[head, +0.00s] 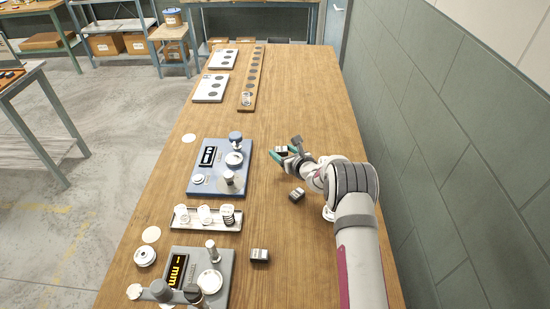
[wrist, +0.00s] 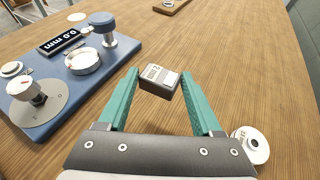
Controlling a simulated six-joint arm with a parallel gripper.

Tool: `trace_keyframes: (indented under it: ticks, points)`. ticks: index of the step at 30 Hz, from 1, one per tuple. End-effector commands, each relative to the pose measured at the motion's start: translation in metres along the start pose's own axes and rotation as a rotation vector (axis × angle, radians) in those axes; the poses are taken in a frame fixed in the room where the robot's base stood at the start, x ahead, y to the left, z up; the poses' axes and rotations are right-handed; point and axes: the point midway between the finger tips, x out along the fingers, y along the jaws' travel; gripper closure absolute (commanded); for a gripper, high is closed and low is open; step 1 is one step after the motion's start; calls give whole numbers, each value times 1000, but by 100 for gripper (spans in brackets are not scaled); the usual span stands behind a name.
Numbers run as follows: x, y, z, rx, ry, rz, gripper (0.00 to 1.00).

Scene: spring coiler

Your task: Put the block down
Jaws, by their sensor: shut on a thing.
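My gripper (head: 285,154) is over the right part of the wooden table, to the right of the blue device. In the wrist view its two green fingers (wrist: 160,82) are shut on a small dark block (wrist: 157,79) with a pale, printed label. The block sits between the fingertips, slightly tilted in the picture, with bare wood beyond it. Whether its underside touches the table cannot be told. Two similar dark blocks rest on the table in the head view: one just below the gripper (head: 297,195), one nearer the front (head: 260,255).
The blue device (head: 207,184) with a display and knobs stands left of the gripper. A grey device (head: 220,262) and a tray of coils (head: 181,223) are nearer. A white round piece (wrist: 251,145) lies right of the fingers. A wooden rack (head: 252,75) stands farther back. Wood beyond the gripper is clear.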

Motion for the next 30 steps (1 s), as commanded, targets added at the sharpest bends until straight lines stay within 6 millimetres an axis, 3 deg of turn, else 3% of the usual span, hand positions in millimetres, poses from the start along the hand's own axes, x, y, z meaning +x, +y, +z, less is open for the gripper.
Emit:
trace_keyframes:
  ticks: [6, 11, 17, 23, 27, 30]
  points:
    - [-48, -37, 16, 0, -4, -3, 100]
    - [-72, -55, 23, 0, -3, -1, 100]
    - [-108, -72, 8, -9, -1, 27, 100]
    - [-192, -77, -38, -45, 0, 124, 100]
    - [-262, -57, -64, -80, -3, 205, 100]
    - [-301, -36, -73, -100, -4, 250, 100]
